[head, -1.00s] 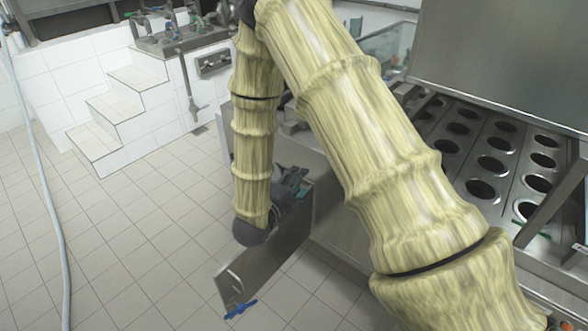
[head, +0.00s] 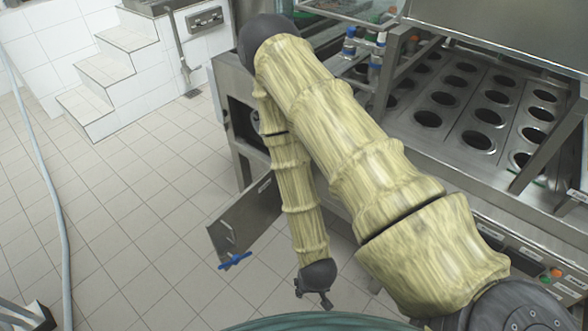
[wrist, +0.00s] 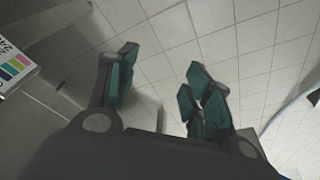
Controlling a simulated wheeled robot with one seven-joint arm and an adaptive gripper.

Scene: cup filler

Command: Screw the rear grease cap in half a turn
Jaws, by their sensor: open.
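My gripper (head: 318,296) hangs low over the tiled floor in the head view, in front of the machine and to the right of its open door. In the wrist view my gripper (wrist: 160,62) has its teal-padded fingers spread apart with nothing between them. I cannot tell whether either is the rear grease cap. My gripper is well apart from both.
An open metal door (head: 245,220) with a blue handle (head: 235,261) juts over the floor. The cup plate (head: 470,115) with round holes lies at the right, beside a metal frame post. White steps (head: 105,70) and a pale hose (head: 50,190) are at the left. Floor between is clear.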

